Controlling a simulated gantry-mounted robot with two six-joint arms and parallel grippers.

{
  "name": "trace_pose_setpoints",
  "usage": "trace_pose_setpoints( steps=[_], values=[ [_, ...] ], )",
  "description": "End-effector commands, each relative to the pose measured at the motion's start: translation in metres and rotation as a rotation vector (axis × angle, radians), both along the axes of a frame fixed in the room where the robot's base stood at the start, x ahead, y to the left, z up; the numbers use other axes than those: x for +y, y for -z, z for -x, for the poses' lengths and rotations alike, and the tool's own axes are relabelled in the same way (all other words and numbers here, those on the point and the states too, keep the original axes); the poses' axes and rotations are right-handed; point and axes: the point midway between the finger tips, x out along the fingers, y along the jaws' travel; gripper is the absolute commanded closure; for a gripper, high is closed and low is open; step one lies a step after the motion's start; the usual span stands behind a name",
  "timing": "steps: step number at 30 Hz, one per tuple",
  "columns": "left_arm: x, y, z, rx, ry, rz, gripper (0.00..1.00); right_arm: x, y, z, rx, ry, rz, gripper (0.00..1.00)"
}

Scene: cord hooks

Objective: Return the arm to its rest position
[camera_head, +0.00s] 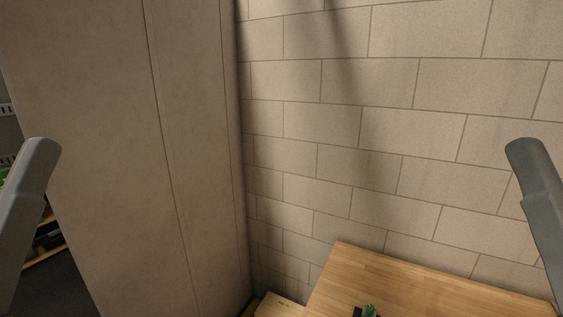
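Only grey links of my two arms show, one at the left edge and one at the right edge of the head view. Both grippers are out of view, so whether they hold anything is hidden. A small green item with dark parts (369,310) shows at the bottom edge, on the wooden table. It is cut off by the frame, and I cannot tell what it is. No cord or hook can be made out.
The wooden table (420,285) fills the lower right. A light block wall (400,130) stands behind it. A large beige panel or pillar (110,130) stands at the left. A lower wooden surface (280,306) shows beside the table.

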Motion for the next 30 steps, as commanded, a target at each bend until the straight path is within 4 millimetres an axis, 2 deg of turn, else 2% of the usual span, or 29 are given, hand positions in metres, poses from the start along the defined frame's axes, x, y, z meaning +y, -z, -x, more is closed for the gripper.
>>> trace_pose_setpoints(
  steps=[1, 3, 7, 9, 12, 23, 26, 29, 30],
  values=[
    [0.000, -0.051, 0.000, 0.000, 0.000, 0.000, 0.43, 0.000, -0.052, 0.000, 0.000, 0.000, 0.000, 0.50],
    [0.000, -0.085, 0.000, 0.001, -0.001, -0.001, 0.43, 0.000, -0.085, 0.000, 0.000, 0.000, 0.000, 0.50],
    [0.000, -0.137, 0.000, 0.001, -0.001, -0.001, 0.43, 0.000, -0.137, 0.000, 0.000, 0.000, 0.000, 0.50],
    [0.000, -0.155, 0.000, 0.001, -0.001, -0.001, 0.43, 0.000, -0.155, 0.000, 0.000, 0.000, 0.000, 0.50],
    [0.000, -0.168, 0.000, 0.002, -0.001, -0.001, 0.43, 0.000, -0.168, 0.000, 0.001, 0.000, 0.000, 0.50],
    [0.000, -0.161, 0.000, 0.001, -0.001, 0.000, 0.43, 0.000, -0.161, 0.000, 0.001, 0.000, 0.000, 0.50],
    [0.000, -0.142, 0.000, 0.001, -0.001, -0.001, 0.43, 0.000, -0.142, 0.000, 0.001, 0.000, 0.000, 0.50],
    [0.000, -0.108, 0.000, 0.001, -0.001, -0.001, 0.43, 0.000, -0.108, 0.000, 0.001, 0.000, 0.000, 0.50],
    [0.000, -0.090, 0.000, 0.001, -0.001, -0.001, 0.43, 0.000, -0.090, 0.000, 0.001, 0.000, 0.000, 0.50]
  ],
)
